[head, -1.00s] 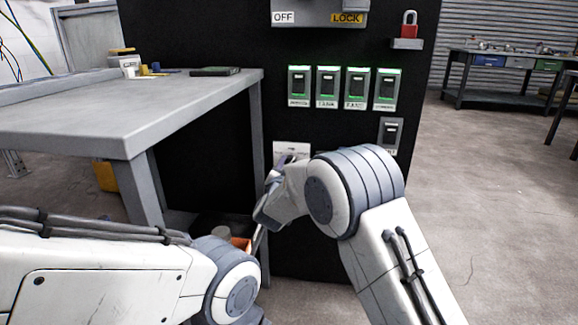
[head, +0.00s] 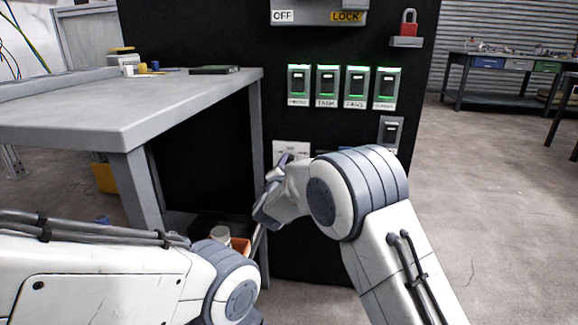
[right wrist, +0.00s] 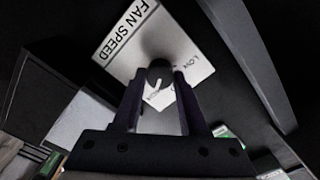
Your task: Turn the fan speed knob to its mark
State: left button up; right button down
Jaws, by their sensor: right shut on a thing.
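The fan speed plate (head: 291,149) is a white panel low on the black cabinet in the head view, partly covered by my right arm. In the right wrist view the plate (right wrist: 122,45) reads "FAN SPEED", with smaller lettering beside the dial. The dark round fan speed knob (right wrist: 159,70) sits between the fingertips of my right gripper (right wrist: 157,78), which is shut on it. In the head view my right gripper (head: 287,160) reaches the plate, with the knob hidden. My left arm crosses the lower left, but its gripper is out of view.
Several switches with green lights (head: 327,86) are above the plate, and one unlit switch (head: 391,132) is to its right. A grey table (head: 130,115) stands close on the left. A red padlock (head: 409,24) is at upper right. Open floor lies to the right.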

jog(key=shift+f, duration=0.1)
jog(key=shift+c, duration=2.2)
grip_release()
jog(key=s+a+p, duration=0.1)
jog(key=s+p, duration=0.3)
jog(key=s, duration=0.6)
jog(key=shift+s+a, duration=0.2)
jog(key=shift+a, duration=0.2)
